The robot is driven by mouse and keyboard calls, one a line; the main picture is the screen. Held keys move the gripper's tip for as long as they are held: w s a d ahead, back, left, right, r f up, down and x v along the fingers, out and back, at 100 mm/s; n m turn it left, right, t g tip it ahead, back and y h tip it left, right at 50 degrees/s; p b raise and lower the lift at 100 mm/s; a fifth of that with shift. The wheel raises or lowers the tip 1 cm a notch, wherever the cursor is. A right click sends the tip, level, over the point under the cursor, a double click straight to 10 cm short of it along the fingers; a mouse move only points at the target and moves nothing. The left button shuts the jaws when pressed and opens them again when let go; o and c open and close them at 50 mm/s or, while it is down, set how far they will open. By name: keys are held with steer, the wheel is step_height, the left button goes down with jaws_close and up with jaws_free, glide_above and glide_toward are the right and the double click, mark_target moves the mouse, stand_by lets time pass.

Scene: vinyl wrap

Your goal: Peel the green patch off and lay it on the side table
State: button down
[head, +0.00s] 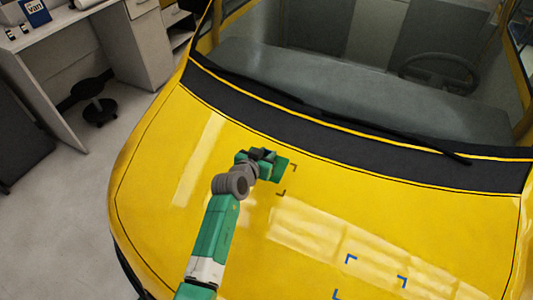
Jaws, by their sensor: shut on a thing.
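The green patch (281,169) shows at the tip of my gripper (264,156), over the yellow hood of the van. Dark corner marks lie on the hood just right of and below the patch. My gripper is shut on the patch; its fingers and wrist hide part of it. I cannot tell how much of the patch still touches the hood. A white table (60,47) stands at the top left, apart from the van; no other side table shows.
The yellow hood (160,220) fills the middle, with the windscreen and black wipers behind it. Blue corner marks (351,259) lie at the lower right. A black stool (95,100) stands by the table. Small items and a blue sign (36,12) are on the tabletop.

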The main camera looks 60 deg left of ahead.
steer(key=shift+s+d+r+p, duration=0.15)
steer(key=shift+r+p, duration=0.25)
steer(key=shift+r, duration=0.2)
steer(key=shift+s+r+p, duration=0.1)
steer(key=shift+r+p, duration=0.25)
steer(key=shift+r, duration=0.2)
steer(key=shift+d, duration=0.1)
steer(key=w+d+f+m+t+h+p, duration=0.1)
steer(key=w+d+m+h+p, duration=0.15)
steer(key=d, duration=1.15)
steer(key=w+d+m+t+h+p, duration=0.1)
steer(key=w+d+m+h+p, duration=0.15)
steer(key=d, duration=1.15)
steer(key=s+d+r+m+h+p, duration=0.1)
steer(key=s+d+r+p, duration=0.1)
steer(key=d, duration=1)
steer(key=s+d+r+m+h+p, duration=0.1)
steer(key=s+d+r+h+p, duration=0.1)
steer(key=d, duration=1.1)
steer(key=shift+s+d+r+t+p, duration=0.2)
steer(key=shift+r+t+p, duration=0.1)
steer(key=shift+r+p, duration=0.15)
